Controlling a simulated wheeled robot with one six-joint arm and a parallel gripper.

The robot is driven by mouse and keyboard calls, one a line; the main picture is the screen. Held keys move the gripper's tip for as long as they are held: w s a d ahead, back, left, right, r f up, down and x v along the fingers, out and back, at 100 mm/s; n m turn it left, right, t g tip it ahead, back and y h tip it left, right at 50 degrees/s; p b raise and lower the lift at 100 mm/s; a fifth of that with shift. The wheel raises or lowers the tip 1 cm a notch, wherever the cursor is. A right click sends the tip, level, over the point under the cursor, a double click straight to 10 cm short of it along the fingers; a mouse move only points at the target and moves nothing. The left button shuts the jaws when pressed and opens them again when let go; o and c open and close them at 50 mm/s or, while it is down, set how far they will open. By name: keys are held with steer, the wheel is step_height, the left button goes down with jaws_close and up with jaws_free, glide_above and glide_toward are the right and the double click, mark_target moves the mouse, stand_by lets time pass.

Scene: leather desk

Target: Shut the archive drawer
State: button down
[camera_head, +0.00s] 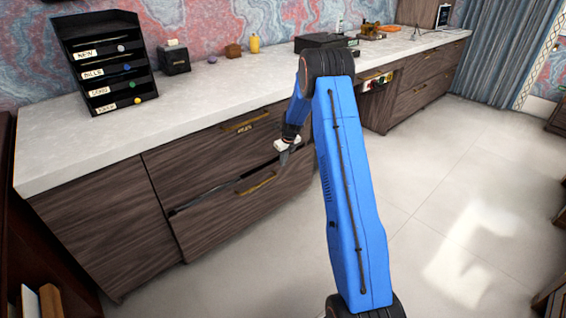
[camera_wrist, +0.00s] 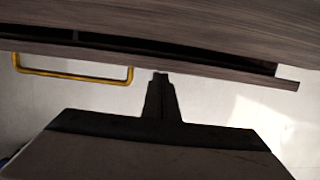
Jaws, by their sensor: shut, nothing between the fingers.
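A dark wood lower drawer (camera_head: 222,209) of the long cabinet stands partly open, with a dark gap along its top edge. It has a brass handle (camera_head: 257,184); its label is not readable here. In the wrist view, the drawer's front edge (camera_wrist: 220,72) and gap run across the top, with the handle (camera_wrist: 75,78) at left. My gripper (camera_head: 284,157) is shut and empty, in front of the drawer's right part. In the wrist view, its fingertips (camera_wrist: 160,76) lie right of the handle, close to the drawer front. I cannot tell whether they touch it.
A shut upper drawer (camera_head: 215,150) with a brass handle lies above. The floor (camera_head: 430,190) at right is clear.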

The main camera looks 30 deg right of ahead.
steer(key=v, duration=1.7)
steer(key=n+t+y, duration=0.2)
steer(key=n+t, duration=0.7)
steer(key=n, duration=0.9)
glide_toward(252, 180)
steer(key=x, duration=0.4)
steer(key=shift+w+f, duration=0.2)
steer(key=shift+f, duration=0.2)
steer(key=shift+w+a, duration=0.1)
steer(key=shift+w, duration=0.55)
